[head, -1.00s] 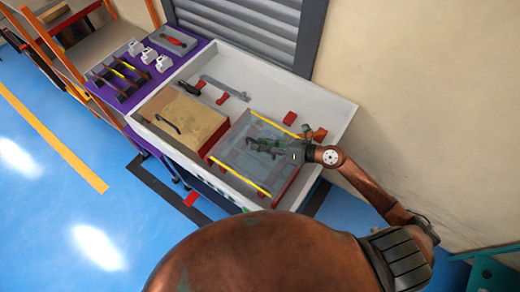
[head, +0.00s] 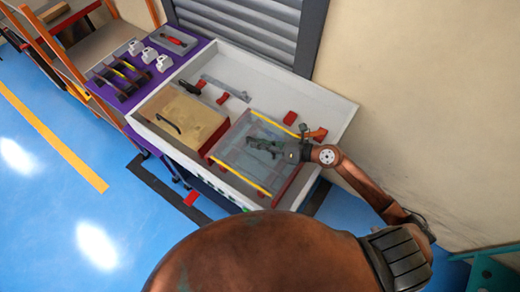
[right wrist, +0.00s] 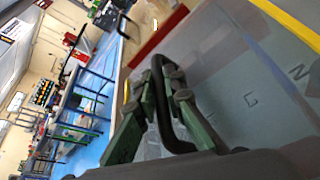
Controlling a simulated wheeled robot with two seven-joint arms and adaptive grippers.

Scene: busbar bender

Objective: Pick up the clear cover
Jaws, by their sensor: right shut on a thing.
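The clear cover (head: 235,152) is a see-through box with yellow edge strips, on the right half of the white bender tray. In the right wrist view its clear panel (right wrist: 215,85) fills the right side, with faint letters on it. My right gripper (head: 252,143) is over the cover in the head view. In the right wrist view its green fingers (right wrist: 165,90) are shut on the cover's black handle (right wrist: 160,115). I cannot tell whether the cover is off the tray. My left gripper is not in view.
A tan cover with a black handle (head: 187,117) sits beside the clear cover on the left. Red blocks and a grey bar (head: 226,87) lie at the tray's back. A purple tool table (head: 140,70) adjoins on the left. A wall stands close on the right.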

